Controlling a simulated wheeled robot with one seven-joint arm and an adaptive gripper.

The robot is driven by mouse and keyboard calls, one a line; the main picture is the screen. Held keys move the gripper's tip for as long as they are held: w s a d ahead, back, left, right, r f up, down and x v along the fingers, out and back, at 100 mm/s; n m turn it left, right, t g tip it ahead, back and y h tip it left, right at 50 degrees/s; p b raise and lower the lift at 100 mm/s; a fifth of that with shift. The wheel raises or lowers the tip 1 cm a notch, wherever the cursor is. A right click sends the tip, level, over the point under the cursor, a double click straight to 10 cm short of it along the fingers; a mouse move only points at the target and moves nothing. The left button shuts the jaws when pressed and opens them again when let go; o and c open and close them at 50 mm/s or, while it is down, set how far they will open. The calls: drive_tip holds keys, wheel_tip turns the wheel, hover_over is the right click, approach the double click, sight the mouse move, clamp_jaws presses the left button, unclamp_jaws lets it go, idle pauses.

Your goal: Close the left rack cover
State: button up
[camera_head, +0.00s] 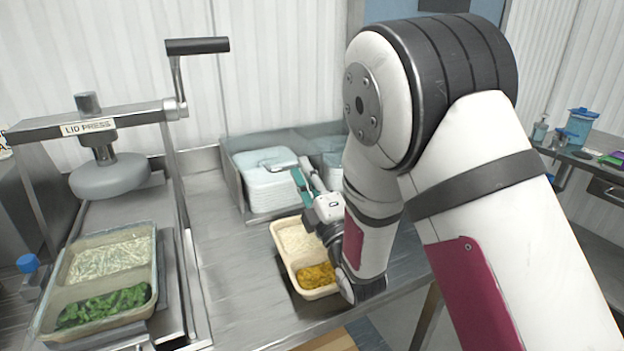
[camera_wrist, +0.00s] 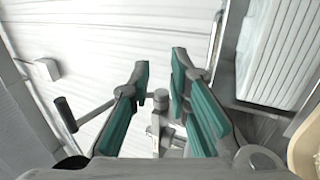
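A metal rack (camera_head: 236,181) with two bays stands at the back of the steel table. Its left bay holds a stack of pale lids or trays (camera_head: 270,188); a small grey piece (camera_head: 285,163) shows at the top of the stack. I cannot make out a separate cover on the left bay. My gripper (camera_head: 299,178) is at the right front of this bay, near the stack; contact cannot be told. In the wrist view my gripper (camera_wrist: 160,62) has its teal fingers apart with nothing between them. The stack (camera_wrist: 284,50) lies to their right there.
A two-part tray (camera_head: 284,262) with rice and yellow food sits below my gripper. The lid press (camera_head: 85,127) stands at left, with a tray (camera_head: 153,262) of rice and greens at its front. My arm hides much of the right bay. The table between is clear.

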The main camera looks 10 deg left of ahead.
drive_tip(key=shift+s+d, duration=0.5)
drive_tip(key=shift+s, duration=0.2)
drive_tip(key=shift+s+d, duration=0.5)
drive_tip(key=shift+s, duration=0.2)
